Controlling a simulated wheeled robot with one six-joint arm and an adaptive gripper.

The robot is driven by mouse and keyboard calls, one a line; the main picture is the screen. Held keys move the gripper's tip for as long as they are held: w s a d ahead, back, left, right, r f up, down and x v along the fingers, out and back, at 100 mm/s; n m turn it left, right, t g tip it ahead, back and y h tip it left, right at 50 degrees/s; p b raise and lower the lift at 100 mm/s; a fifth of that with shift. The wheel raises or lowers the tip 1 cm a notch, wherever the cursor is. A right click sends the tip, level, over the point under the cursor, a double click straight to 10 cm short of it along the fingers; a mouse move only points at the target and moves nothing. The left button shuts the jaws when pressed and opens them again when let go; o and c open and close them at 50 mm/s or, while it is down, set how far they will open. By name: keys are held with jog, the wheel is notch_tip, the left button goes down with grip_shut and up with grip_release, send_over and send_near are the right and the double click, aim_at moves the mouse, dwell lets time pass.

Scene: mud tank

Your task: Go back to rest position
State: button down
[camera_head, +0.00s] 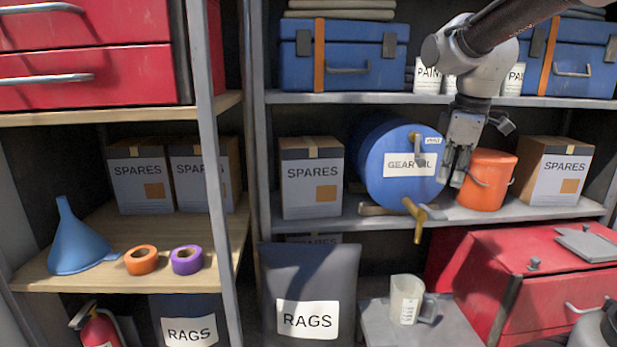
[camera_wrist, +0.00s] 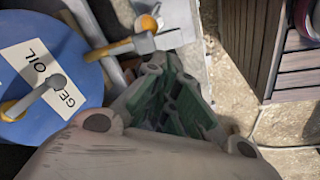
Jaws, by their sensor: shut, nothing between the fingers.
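My gripper (camera_head: 456,172) hangs pointing down from my arm in the head view, in front of the middle shelf. It overlaps the right edge of the blue GEAR OIL drum (camera_head: 376,180) and the left side of an orange bucket (camera_head: 489,165). Its fingers are together and hold nothing; in the wrist view the green-padded fingers (camera_wrist: 172,108) point away from the camera. The drum lies on its side with a yellow tap (camera_head: 418,222) at its lower front. The drum also shows at the left of the wrist view (camera_wrist: 35,55).
A clear measuring jug (camera_head: 406,299) stands on a grey surface below the tap. A red cabinet (camera_head: 465,260) is at lower right. SPARES boxes (camera_head: 312,175) stand on the shelves. A blue funnel (camera_head: 75,240) and tape rolls (camera_head: 141,260) sit on the left shelf.

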jog(key=s+d+f+m+t, duration=0.1)
jog(key=s+d+f+m, duration=0.1)
jog(key=s+m, duration=0.3)
jog(key=s+d+f+m+t, duration=0.1)
jog(key=s+m, duration=0.5)
jog(key=s, duration=0.7)
jog(key=shift+s+d+f, duration=0.3)
jog(key=shift+d+f, duration=0.1)
jog(key=shift+d, duration=0.45)
